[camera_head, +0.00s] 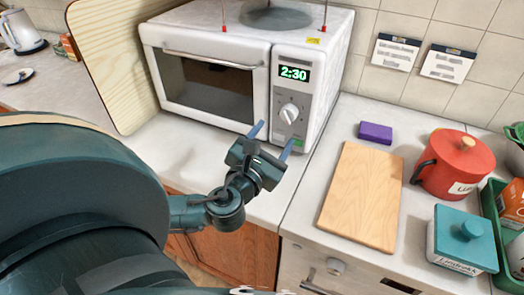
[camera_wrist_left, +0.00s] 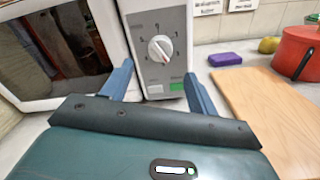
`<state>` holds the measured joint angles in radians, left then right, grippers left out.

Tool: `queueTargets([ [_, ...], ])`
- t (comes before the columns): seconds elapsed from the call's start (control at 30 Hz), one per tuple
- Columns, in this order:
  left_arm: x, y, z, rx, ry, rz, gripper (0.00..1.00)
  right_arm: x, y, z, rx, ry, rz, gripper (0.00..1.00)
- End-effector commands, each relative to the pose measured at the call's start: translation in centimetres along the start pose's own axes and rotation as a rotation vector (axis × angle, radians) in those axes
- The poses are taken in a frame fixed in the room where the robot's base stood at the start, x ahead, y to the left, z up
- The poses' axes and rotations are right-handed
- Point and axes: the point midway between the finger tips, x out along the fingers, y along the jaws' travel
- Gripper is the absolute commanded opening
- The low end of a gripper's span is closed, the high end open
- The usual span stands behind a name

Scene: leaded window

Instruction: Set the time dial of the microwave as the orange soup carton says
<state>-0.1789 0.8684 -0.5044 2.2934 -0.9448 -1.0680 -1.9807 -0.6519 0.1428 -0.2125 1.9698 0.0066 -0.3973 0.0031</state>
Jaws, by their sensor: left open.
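The white microwave (camera_head: 222,42) stands at the back of the counter with its door shut. Its green display (camera_head: 293,74) reads 2:30. The round, pale time dial (camera_head: 289,113) sits below the display; it also shows in the left wrist view (camera_wrist_left: 160,48), with numbers around it. My left gripper (camera_head: 272,139) is open and empty, in front of and below the dial, apart from it. In the wrist view its blue fingers (camera_wrist_left: 157,72) straddle the lower panel. An orange carton (camera_head: 511,203) is partly visible at the right edge; I cannot read its print.
A wooden board (camera_head: 363,195), purple sponge (camera_head: 375,132), red pot (camera_head: 458,165) and teal-lidded box (camera_head: 463,240) lie to the right. A green crate (camera_head: 497,225) holds the carton. A tall wooden board (camera_head: 110,65) leans left of the microwave. Counter before the microwave is clear.

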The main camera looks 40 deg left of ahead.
Motion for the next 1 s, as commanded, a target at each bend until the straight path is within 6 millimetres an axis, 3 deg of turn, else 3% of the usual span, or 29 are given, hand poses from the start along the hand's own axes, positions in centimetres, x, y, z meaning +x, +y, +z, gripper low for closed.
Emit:
queueTargets([
  [0.1,-2.6,-0.1,-0.3,0.000,0.003,-0.003,0.59,0.2,0.0,0.1,0.004,0.010,0.000,0.00],
  [0.33,-5.4,-0.1,-0.1,-0.001,0.001,-0.001,0.59,0.2,-0.2,0.3,0.011,0.012,-0.002,0.00],
  [1.0,-5.8,0.0,0.0,0.000,0.000,0.000,0.59,0.2,-0.3,0.2,0.010,0.013,-0.005,0.00],
])
